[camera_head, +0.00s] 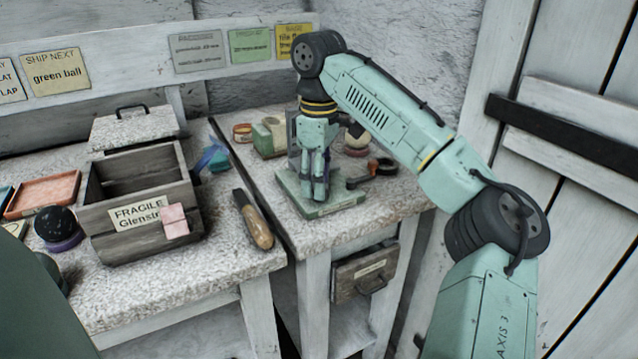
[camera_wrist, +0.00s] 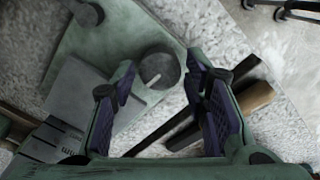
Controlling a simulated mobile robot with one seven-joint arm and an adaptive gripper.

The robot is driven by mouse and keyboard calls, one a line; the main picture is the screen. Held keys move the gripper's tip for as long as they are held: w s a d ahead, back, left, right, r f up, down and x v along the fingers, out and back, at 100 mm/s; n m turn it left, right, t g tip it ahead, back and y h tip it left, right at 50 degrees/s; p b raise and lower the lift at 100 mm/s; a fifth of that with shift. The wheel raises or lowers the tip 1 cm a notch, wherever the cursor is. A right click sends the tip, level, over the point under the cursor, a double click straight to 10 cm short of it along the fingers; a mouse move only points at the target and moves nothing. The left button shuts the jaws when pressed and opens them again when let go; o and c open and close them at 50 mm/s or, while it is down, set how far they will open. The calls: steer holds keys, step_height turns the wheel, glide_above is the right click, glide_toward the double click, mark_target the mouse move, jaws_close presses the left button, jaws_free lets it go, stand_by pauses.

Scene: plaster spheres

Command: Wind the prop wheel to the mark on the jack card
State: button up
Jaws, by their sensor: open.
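The jack's green base plate (camera_head: 345,203) lies on the right-hand bench, below my gripper (camera_head: 318,190). In the wrist view, the round dark wheel (camera_wrist: 158,64) with a short pale line on its top sits on the green plate (camera_wrist: 80,55). My gripper (camera_wrist: 162,64) is open, with one finger on either side of the wheel; I cannot tell whether either touches it. A grey part with dark lines and "mm" lettering (camera_wrist: 70,97) lies at the lower left and may be the card; its mark is not readable. My gripper hides much of the jack in the head view.
An orange-and-black item (camera_head: 384,168) lies right of the jack. Small tins and boxes stand behind it. A drawer (camera_head: 364,272) hangs below.

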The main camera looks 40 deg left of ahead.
steer(key=shift+f, duration=0.35)
steer(key=shift+c, duration=0.2)
steer(key=c, duration=0.8)
